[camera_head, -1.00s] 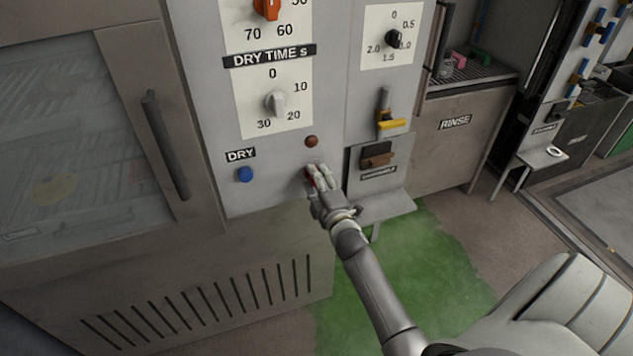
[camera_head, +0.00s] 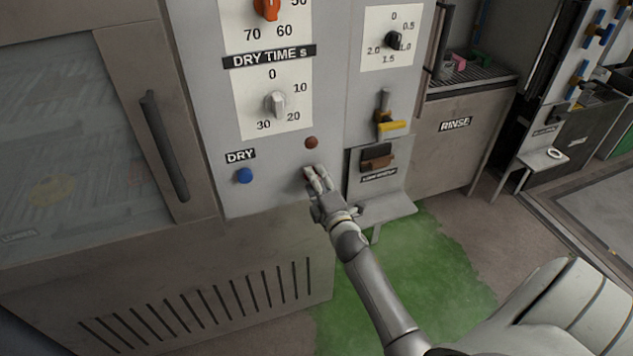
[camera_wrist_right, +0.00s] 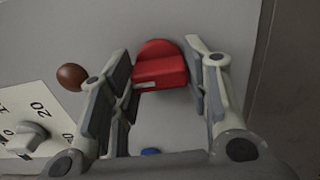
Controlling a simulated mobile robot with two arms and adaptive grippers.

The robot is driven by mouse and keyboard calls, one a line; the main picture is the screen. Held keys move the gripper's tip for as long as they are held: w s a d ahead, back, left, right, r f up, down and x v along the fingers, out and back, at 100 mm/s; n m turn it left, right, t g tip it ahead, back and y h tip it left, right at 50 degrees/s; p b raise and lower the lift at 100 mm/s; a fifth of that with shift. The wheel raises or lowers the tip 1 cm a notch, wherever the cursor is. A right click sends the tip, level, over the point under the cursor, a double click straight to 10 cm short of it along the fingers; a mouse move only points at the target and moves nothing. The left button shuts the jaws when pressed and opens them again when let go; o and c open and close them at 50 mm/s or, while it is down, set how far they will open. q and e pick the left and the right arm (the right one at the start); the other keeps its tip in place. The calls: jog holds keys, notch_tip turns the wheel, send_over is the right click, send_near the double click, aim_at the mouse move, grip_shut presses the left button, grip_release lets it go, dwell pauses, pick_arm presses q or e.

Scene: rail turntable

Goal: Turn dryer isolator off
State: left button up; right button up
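The red isolator knob (camera_wrist_right: 160,72) is on the grey panel in the right wrist view, a block-shaped handle on a round base with a small pale mark at its lower left. My right gripper (camera_wrist_right: 160,65) has its two fingers apart, one on each side of the handle. Both fingers are very close to it; I cannot tell whether they touch. In the head view my right gripper (camera_head: 314,172) is at the panel's lower right, and its fingers mostly hide the knob. My left gripper is not in view.
A brown-red round button (camera_head: 312,142) is just above my right gripper, and a blue DRY button (camera_head: 244,175) is left of it. The DRY TIME dial (camera_head: 275,104) is higher. A yellow-tipped lever (camera_head: 392,128) and a small protruding shelf (camera_head: 385,208) are to the right.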

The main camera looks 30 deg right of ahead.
jog(key=o, duration=0.4)
jog(key=shift+c, duration=0.2)
jog(key=shift+s, duration=0.1)
jog(key=v, duration=1.2)
jog(key=shift+a, duration=0.1)
jog(key=s+a+f+m+g+y, duration=0.1)
jog(key=s+a+f+m+g, duration=0.2)
jog(key=f, duration=0.8)
jog(key=s+a+f+m+g+y, duration=0.1)
jog(key=s+a+f+m+g, duration=0.3)
jog(key=f, duration=0.8)
jog(key=s+a+f+g+y, duration=0.15)
jog(key=s+f, duration=0.35)
jog(key=f, duration=0.6)
jog(key=s+a+f+m+g, duration=0.1)
jog(key=s+f+m+g, duration=0.1)
jog(key=s+f, duration=0.3)
jog(key=s+a+f+m+g, duration=0.1)
jog(key=s+f, duration=0.4)
jog(key=s, duration=0.9)
jog(key=s+f+m+g, duration=0.3)
jog(key=s+f+g, duration=0.2)
jog(key=s, duration=0.5)
jog(key=shift+a+f, duration=0.35)
jog(key=shift+a, duration=0.05)
